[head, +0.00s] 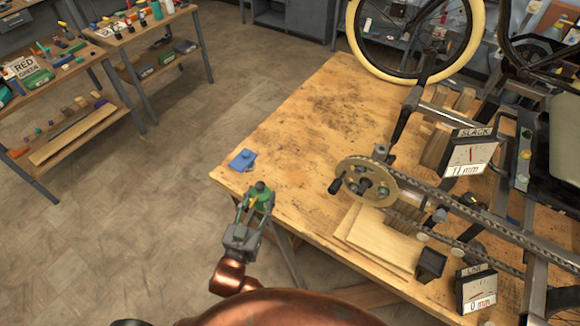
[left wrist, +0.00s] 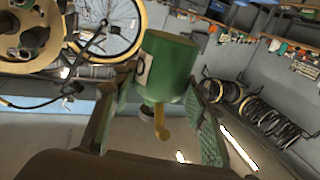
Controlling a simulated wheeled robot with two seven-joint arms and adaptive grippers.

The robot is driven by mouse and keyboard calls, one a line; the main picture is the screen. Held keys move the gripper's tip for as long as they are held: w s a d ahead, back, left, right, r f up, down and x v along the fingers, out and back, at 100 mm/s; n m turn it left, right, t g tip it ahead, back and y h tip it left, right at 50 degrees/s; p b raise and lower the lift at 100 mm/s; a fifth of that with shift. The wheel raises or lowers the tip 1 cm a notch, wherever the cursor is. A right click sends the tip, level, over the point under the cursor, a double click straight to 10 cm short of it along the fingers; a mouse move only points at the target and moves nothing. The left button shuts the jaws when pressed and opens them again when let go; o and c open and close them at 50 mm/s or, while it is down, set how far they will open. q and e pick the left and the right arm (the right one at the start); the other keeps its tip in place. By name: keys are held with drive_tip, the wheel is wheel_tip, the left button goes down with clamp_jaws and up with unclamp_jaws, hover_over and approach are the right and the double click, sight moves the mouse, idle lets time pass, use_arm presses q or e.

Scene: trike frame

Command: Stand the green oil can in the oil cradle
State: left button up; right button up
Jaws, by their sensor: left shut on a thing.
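The green oil can (head: 261,195) is held by my left gripper (head: 255,205), just off the near left corner of the workbench. In the left wrist view the can's green body (left wrist: 170,68) sits between the two fingers, with a yellow spout (left wrist: 160,122) and part of a pale label showing. My left gripper is shut on it. A small blue block-like holder (head: 243,160), which looks like the oil cradle, lies on the bench corner, a little beyond the can and apart from it. My right gripper is not in view.
The wooden bench (head: 290,125) is clear to the right of the blue holder. A chainring with crank (head: 365,182), chain, wooden boards (head: 375,240) and a slack gauge (head: 470,150) stand further right. Shelved side tables (head: 75,125) stand at left, across open floor.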

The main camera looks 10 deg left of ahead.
use_arm(q)
drive_tip(key=w+f+m+h, duration=0.1)
drive_tip(key=w+f, duration=0.5)
drive_tip(key=shift+w+h, duration=0.2)
drive_tip(key=shift+h, duration=0.2)
drive_tip(key=w+f+b, duration=0.1)
drive_tip(key=w+f, duration=0.2)
drive_tip(key=w, duration=0.1)
drive_tip(key=w+f+b, duration=0.1)
drive_tip(key=w+f, duration=0.2)
drive_tip(key=w, duration=0.1)
drive_tip(key=w+f+b, duration=0.1)
drive_tip(key=w+f, duration=0.2)
drive_tip(key=w, duration=0.2)
drive_tip(key=shift+d, duration=0.2)
drive_tip(key=f, duration=0.1)
drive_tip(key=w+f, duration=0.1)
drive_tip(key=f, duration=0.1)
drive_tip(key=shift+f, duration=0.3)
drive_tip(key=shift+f, duration=0.15)
